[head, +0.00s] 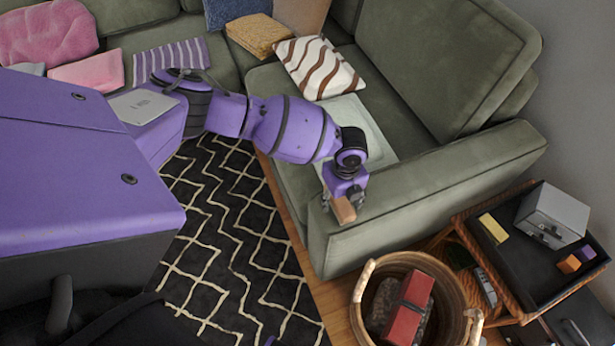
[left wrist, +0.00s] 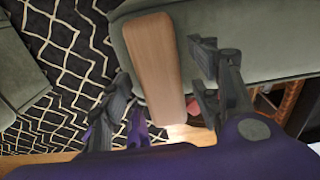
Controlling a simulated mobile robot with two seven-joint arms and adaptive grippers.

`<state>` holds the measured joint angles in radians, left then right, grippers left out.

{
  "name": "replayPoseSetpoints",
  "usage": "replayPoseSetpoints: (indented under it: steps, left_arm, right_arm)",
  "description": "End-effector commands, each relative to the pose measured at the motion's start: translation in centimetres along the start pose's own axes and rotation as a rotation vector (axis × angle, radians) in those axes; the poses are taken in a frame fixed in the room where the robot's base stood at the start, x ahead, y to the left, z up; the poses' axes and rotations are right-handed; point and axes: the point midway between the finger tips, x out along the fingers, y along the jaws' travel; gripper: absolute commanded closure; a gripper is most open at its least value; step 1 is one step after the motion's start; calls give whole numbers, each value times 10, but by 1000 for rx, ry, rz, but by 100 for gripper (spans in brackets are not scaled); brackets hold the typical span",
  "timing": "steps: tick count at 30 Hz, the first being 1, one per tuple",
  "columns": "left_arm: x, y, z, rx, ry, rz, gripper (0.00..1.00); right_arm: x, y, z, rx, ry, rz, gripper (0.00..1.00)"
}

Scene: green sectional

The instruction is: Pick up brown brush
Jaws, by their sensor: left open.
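The brown brush (head: 343,209) shows as a small brown block at the end of my left arm, by the front end of the green sofa's armrest (head: 400,207). In the left wrist view the brush (left wrist: 157,62) is a long, smooth, wood-brown piece with rounded ends, lying between my fingers. My left gripper (head: 345,196) is open, with one dark finger on each side of the brush; it also shows in the left wrist view (left wrist: 163,85). Gaps show between brush and fingers there. The gripper partly hides the brush in the head view. My right gripper is not in view.
A wicker basket (head: 459,280) holding a red object (head: 407,310) stands on the floor below the armrest. A side table with a black tray (head: 530,285) carries a grey box (head: 553,214). Pillows (head: 318,66) lie on the sofa. A patterned rug (head: 235,240) covers the floor.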

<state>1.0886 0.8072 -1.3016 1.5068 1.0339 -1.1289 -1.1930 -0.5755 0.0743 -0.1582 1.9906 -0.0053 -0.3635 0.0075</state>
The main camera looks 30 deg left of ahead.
Motion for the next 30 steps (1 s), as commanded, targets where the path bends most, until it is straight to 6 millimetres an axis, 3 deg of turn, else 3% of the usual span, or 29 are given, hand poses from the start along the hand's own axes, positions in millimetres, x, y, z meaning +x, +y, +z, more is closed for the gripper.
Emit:
replayPoseSetpoints:
  steps: [4,15,25,30]
  left_arm:
    - [-2,-2,1,1,-2,-4,44]
    - [-2,-2,1,0,-2,-4,93]
    - [-6,-3,2,0,-3,-5,94]
    - [-24,-3,1,2,-3,-7,94]
  right_arm:
    - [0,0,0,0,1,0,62]
    - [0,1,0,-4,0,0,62]
    - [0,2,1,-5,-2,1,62]
    - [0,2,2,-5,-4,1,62]
